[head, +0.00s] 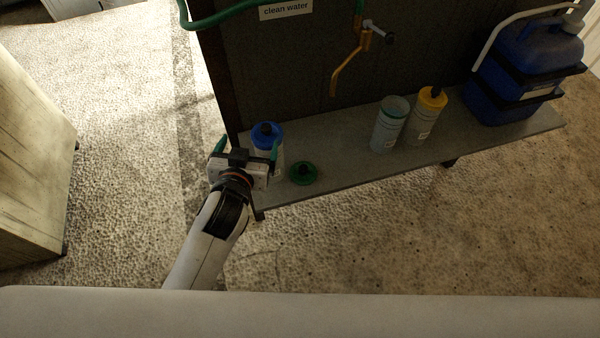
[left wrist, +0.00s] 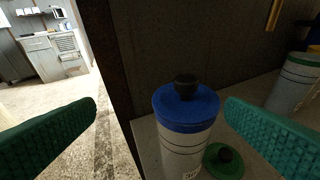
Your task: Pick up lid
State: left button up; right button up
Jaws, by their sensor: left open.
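A green lid (head: 303,173) with a dark knob lies on the grey shelf (head: 345,168), near its left end. It also shows at the bottom right of the left wrist view (left wrist: 224,162), partly cut off. A white bottle with a blue lid (head: 266,134) stands upright just behind and left of it. In the left wrist view this blue lid (left wrist: 187,107) shows between the fingers, nearer the right one. My left gripper (head: 248,147) is open and empty, in front of the blue-lidded bottle and left of the green lid. A green-rimmed container (head: 390,125) stands uncovered farther right.
A yellow-lidded bottle (head: 427,115) stands beside the green-rimmed container. A blue jerrycan (head: 525,70) is at the shelf's right end. A brass tap (head: 350,62) hangs from the dark back panel (head: 285,75). The shelf between green lid and container is clear.

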pick_arm(q)
jog(key=w+d+r+m+h, duration=0.1)
jog(key=d+r+m+h, duration=0.6)
jog(key=d, duration=0.3)
jog(key=w+d+r+m+h, duration=0.1)
jog(key=d+r+m+h, duration=0.4)
jog(key=d+r+h, duration=0.5)
jog(key=s+d+f+m+g+h, duration=0.1)
jog(key=s+d+f+m+g, duration=0.4)
jog(key=d+m+g, duration=0.6)
jog(key=m+g+y, duration=0.1)
jog(key=g+y, duration=0.2)
jog(key=y, duration=1.6)
send_over(304, 168)
notch_tip(304, 168, down, 17)
jog(key=f+b, duration=0.1)
jog(key=f, duration=0.1)
jog(key=f+b, duration=0.4)
jog(key=shift+s+d+f, duration=0.1)
jog(key=shift+s+f, duration=0.2)
jog(key=shift+s, duration=0.05)
jog(key=f+b, duration=0.4)
jog(key=f, duration=0.1)
jog(key=shift+w+b, duration=0.4)
jog(key=shift+r, duration=0.1)
